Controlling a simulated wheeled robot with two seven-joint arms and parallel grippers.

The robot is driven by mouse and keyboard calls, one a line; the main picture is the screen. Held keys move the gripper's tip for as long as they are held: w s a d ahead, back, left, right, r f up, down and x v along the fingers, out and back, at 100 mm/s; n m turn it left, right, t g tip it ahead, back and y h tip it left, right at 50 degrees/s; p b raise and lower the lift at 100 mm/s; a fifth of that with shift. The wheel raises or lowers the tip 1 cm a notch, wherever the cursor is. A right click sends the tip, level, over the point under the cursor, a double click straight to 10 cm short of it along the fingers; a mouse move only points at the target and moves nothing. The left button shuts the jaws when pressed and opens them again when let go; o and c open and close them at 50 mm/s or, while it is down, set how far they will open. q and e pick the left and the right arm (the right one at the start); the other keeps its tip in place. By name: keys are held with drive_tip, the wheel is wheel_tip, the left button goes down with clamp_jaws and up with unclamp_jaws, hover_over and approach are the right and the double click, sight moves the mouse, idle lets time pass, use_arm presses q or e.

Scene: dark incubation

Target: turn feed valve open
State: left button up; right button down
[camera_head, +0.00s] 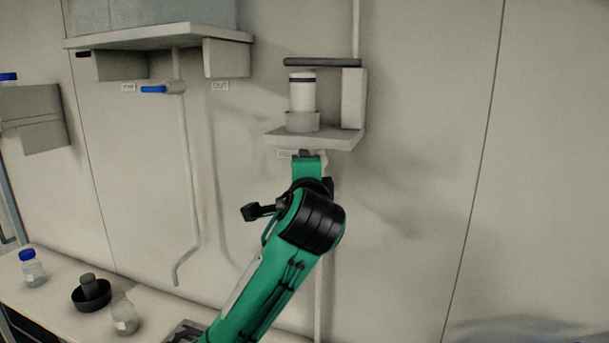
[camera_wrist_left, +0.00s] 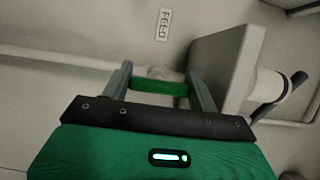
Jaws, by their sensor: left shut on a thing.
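The feed valve's green handle (camera_wrist_left: 160,87) shows in the left wrist view, spanning between the two grey fingers of my left gripper (camera_wrist_left: 160,84). The gripper is shut on this handle, beside a pale pipe (camera_wrist_left: 60,59) and near the FEED label (camera_wrist_left: 164,24). In the head view my green and black arm reaches up to just below a wall shelf (camera_head: 310,138), and hides the valve handle and most of the fingers. How far the valve is turned cannot be told. My right gripper is not in view.
A white cylinder (camera_head: 302,95) stands in a grey cup on the shelf above my gripper. A blue-handled valve (camera_head: 153,89) sits on the left pipe. A blue-capped bottle (camera_head: 33,268), a black bowl (camera_head: 91,298) and a flask (camera_head: 124,315) stand on the bench. The wall at right is clear.

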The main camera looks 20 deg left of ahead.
use_arm(q)
drive_tip(key=shift+f, duration=0.1)
drive_tip(key=o, duration=1)
